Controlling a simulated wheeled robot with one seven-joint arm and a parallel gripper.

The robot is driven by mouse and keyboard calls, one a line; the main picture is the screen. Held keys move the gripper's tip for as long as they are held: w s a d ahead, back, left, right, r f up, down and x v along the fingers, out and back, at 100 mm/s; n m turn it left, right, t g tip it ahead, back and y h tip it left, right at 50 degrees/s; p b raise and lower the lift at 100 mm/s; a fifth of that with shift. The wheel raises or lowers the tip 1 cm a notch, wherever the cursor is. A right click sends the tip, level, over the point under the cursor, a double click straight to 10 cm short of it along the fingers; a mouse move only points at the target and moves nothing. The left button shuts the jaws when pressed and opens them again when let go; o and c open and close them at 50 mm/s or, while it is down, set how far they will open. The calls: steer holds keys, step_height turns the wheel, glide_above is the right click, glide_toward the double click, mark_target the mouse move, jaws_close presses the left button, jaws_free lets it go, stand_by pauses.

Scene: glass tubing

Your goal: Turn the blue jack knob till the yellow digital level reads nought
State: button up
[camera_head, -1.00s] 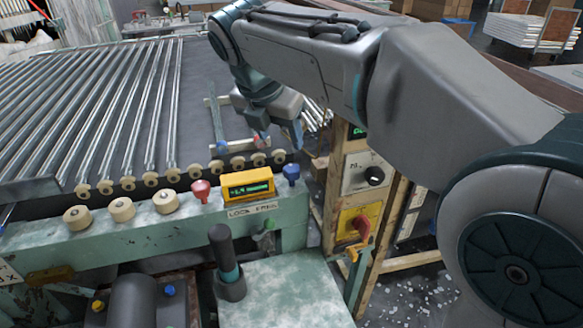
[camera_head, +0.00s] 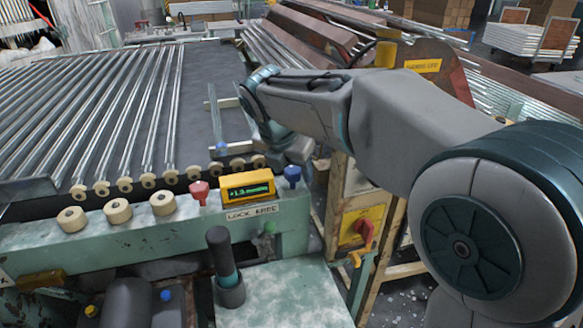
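The yellow digital level (camera_head: 262,188) sits on the green machine rail. Its green readout looks like +1.3, with smaller letters that are hard to read. The blue jack knob (camera_head: 292,176) stands on the rail just right of the level. My gripper (camera_head: 300,157) is at the end of the arm, just above and behind the blue knob in the picture. I cannot tell whether it touches the knob. The fingers are not clear against the hand, so their opening does not show.
A red knob (camera_head: 199,191) stands left of the level. A dark upright handle (camera_head: 220,250) rises in front of the rail. Glass tubes (camera_head: 100,115) lie on rollers at left. A red switch on a yellow plate (camera_head: 362,228) is on the post at right.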

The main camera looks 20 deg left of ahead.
steer(key=c, duration=0.9)
steer(key=shift+r+m+p, duration=0.15)
steer(key=shift+m+p, duration=0.25)
steer(key=shift+p, duration=0.25)
